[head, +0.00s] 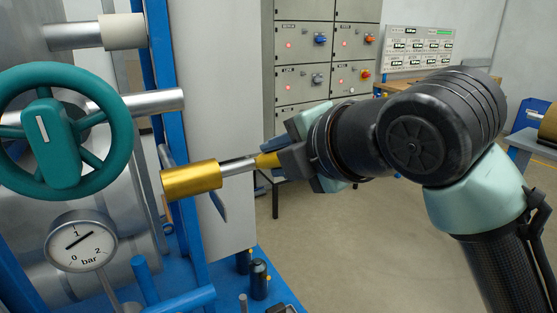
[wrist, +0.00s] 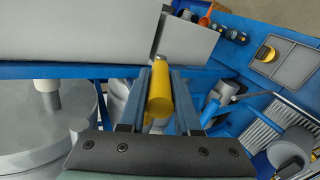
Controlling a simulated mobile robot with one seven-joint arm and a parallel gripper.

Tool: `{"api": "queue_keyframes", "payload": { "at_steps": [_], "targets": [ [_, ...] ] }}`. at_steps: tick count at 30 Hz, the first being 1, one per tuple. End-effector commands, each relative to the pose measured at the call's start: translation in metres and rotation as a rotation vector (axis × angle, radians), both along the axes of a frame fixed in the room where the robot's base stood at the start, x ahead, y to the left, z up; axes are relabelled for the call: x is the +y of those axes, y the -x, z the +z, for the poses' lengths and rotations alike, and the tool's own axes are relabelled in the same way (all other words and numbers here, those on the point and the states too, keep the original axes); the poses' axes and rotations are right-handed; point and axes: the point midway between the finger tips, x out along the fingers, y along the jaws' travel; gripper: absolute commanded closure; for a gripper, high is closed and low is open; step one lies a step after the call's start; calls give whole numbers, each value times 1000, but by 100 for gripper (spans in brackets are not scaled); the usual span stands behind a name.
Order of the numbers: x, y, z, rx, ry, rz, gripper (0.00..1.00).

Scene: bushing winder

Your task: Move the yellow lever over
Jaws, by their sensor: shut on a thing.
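The yellow lever shows in the head view as a yellow grip (head: 267,160) on a silver rod (head: 238,166). The rod runs left into a thick brass-coloured cylinder (head: 190,181) beside a blue upright of the machine. The lever points right and slightly up. My gripper (head: 268,157) is shut on the yellow grip, with the fingers partly hiding it. In the wrist view my gripper (wrist: 161,80) has the yellow grip (wrist: 160,98) between its two fingers. The wrist view also shows the far part of the lever beyond the grip.
A green handwheel (head: 62,130) and a bar gauge (head: 80,240) are on the machine at left. A grey panel (head: 215,110) stands behind the lever. Grey switch cabinets (head: 325,60) stand at the back. The floor (head: 370,250) is clear below my arm.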

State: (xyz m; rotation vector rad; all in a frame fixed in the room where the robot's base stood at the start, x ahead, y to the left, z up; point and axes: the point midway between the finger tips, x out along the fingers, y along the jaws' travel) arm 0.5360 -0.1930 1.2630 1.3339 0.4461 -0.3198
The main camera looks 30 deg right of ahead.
Motion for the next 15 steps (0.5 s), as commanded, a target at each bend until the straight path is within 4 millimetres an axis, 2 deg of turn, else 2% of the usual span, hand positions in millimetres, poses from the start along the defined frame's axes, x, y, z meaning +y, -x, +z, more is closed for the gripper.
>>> {"api": "queue_keyframes", "payload": {
  "at_steps": [6, 7, 11, 15],
  "targets": [
    [0, 0, -2, 3, -1, 1, 100],
    [0, 0, -2, 3, -1, 1, 65],
    [0, 0, -2, 3, -1, 1, 42],
    [0, 0, -1, 2, 0, 1, 39]
  ]
}}
